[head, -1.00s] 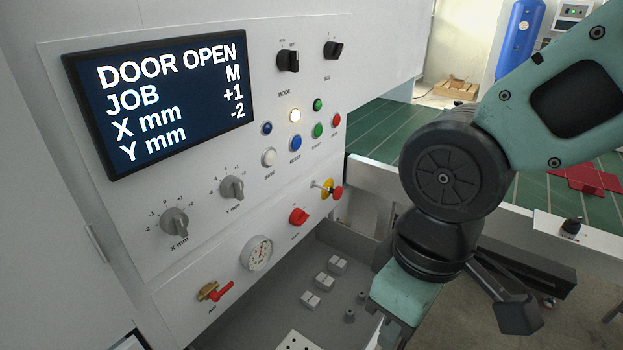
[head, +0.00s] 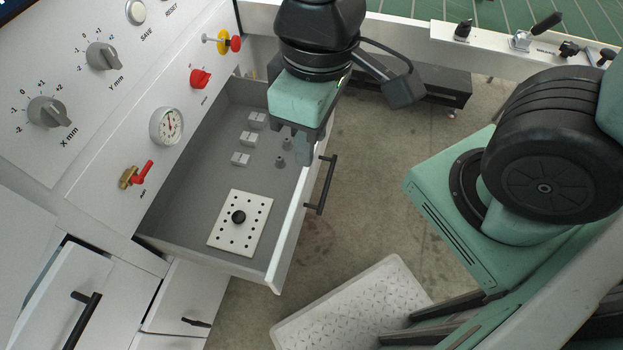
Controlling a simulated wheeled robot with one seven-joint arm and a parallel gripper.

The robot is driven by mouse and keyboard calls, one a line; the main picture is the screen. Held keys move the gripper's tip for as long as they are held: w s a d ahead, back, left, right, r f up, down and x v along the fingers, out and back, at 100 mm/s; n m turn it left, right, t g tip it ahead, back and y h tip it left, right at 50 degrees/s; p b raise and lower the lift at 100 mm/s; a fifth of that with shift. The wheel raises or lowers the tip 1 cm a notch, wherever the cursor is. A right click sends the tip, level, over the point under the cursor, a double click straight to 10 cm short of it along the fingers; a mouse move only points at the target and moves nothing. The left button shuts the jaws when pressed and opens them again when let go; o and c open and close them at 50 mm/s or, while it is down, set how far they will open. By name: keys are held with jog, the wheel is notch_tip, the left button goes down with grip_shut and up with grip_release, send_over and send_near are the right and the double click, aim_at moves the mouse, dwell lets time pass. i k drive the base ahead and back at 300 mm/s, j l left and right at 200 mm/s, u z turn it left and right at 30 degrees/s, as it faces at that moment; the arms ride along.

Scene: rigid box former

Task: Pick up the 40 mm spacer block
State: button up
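Three small pale blocks lie in a row in the open grey drawer: a far block (head: 257,120), a middle block (head: 248,138) and a near block (head: 240,158). They look like the spacer blocks, but I cannot read any size, so I cannot tell which is the 40 mm one. My gripper (head: 298,150) hangs above the drawer's right side, to the right of the blocks and apart from them. Its fingers point down and no held object shows. Their gap is not clear from this angle.
The drawer (head: 190,215) also holds two small grey pegs (head: 280,161) and a white perforated plate (head: 232,246) with a black knob. A black handle (head: 322,185) is on its front wall. The control panel with dials and a gauge (head: 167,126) borders the left.

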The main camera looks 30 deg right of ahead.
aim_at(258, 121)
jog(key=i+l+u, duration=0.15)
jog(key=u, duration=0.25)
jog(key=i+l+u, duration=0.2)
jog(key=u, duration=0.25)
